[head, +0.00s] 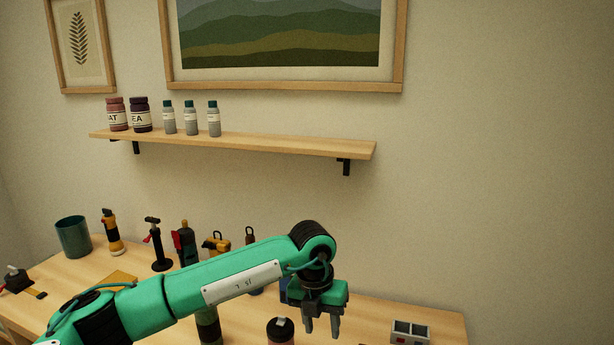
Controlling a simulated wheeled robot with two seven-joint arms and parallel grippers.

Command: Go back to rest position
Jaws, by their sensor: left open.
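My left arm comes in from the lower left in the head view, green with a grey panel. Its gripper (322,327) points down over the right part of the wooden table (385,312). The gripper is open, its two grey fingers apart, with nothing seen between them. My right arm and gripper are out of the picture. No suitcase shows in this view.
A teal cup (73,237), a yellow-black tool (112,232), a black stand (156,245) and other items line the table's back. A dark-lidded jar (281,331) is left of the gripper; a small box (410,333) is right. A wall shelf (240,145) holds jars and bottles.

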